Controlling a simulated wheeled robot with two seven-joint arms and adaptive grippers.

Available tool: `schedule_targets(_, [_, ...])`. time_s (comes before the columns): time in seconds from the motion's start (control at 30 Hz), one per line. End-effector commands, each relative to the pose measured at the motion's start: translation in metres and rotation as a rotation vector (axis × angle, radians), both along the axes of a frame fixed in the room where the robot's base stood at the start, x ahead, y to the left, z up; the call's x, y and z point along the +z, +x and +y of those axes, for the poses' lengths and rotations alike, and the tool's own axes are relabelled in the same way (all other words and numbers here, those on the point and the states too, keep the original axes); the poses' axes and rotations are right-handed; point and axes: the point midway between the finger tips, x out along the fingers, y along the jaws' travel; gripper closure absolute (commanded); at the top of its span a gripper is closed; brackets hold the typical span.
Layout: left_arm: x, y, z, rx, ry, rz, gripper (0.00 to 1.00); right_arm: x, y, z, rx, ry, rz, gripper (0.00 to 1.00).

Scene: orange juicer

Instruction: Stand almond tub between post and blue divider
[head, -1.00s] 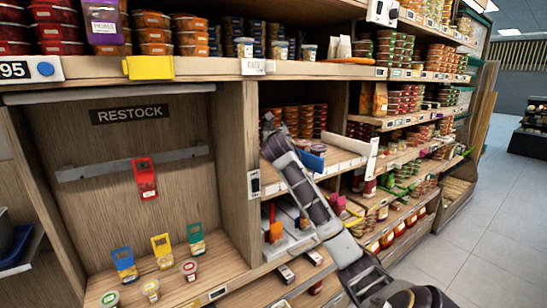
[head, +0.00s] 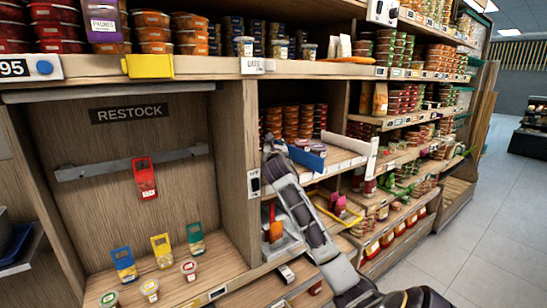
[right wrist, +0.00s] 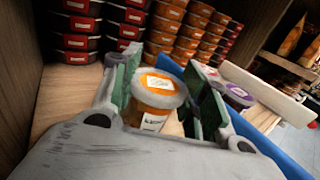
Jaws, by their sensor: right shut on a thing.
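My right gripper (right wrist: 163,100) is shut on a small tub (right wrist: 153,113) with a pale rim and an orange lid label. I take it as the almond tub; the print is too small to read. The tub looks upright between the green finger pads; whether its base touches the shelf is hidden. The blue divider (head: 304,157) is on the middle shelf, and it shows right of the gripper in the right wrist view (right wrist: 262,146). The wooden post (head: 252,138) stands at the left edge of that bay. My right arm hides the hand in the head view. My left gripper is out of view.
Stacks of orange tubs (right wrist: 172,25) and dark red tubs (right wrist: 77,24) stand behind the held tub. A purple-lidded tub (right wrist: 238,95) stands right of the fingers. A white board (head: 346,158) edges the shelf further right. The left restock bay holds several tubs and tags.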

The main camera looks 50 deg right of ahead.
Motion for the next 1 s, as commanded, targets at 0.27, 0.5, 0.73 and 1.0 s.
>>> schedule_targets(0.27, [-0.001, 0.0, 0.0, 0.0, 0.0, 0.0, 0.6, -0.016, 0.0, 0.0, 0.0, 0.003, 0.001, 0.88])
schedule_targets(0.5, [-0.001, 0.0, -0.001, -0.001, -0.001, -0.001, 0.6, -0.032, 0.0, 0.003, 0.0, 0.002, -0.001, 0.88])
schedule_targets(0.73, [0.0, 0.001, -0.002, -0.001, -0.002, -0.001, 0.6, -0.035, 0.001, 0.004, 0.0, 0.001, 0.001, 0.88])
schedule_targets(1.0, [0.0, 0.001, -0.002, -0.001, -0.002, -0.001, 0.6, -0.035, 0.001, 0.004, 0.0, 0.001, 0.001, 0.43])
